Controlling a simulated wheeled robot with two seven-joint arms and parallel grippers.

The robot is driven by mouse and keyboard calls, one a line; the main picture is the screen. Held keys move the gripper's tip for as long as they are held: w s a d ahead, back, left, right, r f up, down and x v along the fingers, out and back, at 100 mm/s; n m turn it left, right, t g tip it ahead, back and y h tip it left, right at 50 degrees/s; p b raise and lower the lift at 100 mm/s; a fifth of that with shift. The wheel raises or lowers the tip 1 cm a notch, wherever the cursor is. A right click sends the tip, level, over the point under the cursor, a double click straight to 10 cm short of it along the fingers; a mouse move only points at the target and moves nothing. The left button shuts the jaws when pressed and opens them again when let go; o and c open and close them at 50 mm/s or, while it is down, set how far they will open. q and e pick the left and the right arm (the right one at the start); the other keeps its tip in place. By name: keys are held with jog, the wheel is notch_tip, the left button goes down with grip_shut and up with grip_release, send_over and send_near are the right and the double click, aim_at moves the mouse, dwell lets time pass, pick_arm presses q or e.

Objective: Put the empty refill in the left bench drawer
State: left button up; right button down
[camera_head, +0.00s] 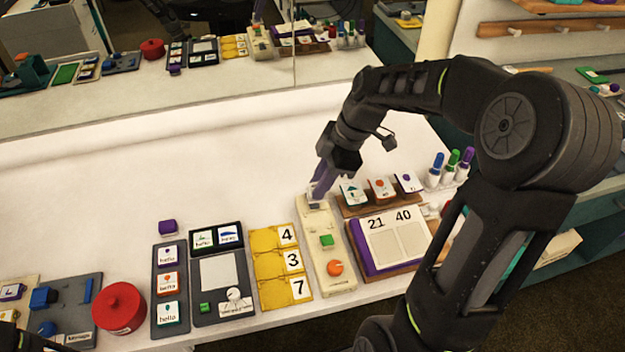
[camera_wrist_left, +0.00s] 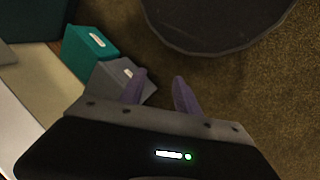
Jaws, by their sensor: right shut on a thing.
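My right gripper (camera_head: 318,190) reaches down to the far end of a long cream device (camera_head: 342,277) on the bench. Its purple fingers are shut on a small piece there, which looks like the refill; the fingers mostly hide it, and I cannot tell if it is clear of the device. My left gripper (camera_wrist_left: 158,90) is open and empty, its fingers apart above the floor. Beyond them are a teal drawer-like front (camera_wrist_left: 88,58) and a grey one (camera_wrist_left: 112,78), each with a pale handle; I cannot tell whether either is open.
A yellow number board (camera_head: 281,266), a dark card tray (camera_head: 222,285) and a purple-edged board (camera_head: 392,240) flank the device. A red round pot (camera_head: 119,307) stands to the left. Several markers (camera_head: 450,167) stand at right. The bench's back strip is clear; a mirror stands behind.

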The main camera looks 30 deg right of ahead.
jog(key=w+a+f+m+t+h, duration=0.2)
jog(key=w+a+f+m+h, duration=0.1)
jog(key=w+a+m, duration=0.7)
jog(key=a+m+h, duration=0.1)
jog(key=a+m, duration=0.1)
jog(key=m, duration=0.1)
jog(key=shift+a+t, duration=0.3)
jog(key=shift+t, duration=0.1)
jog(key=shift+w, duration=0.1)
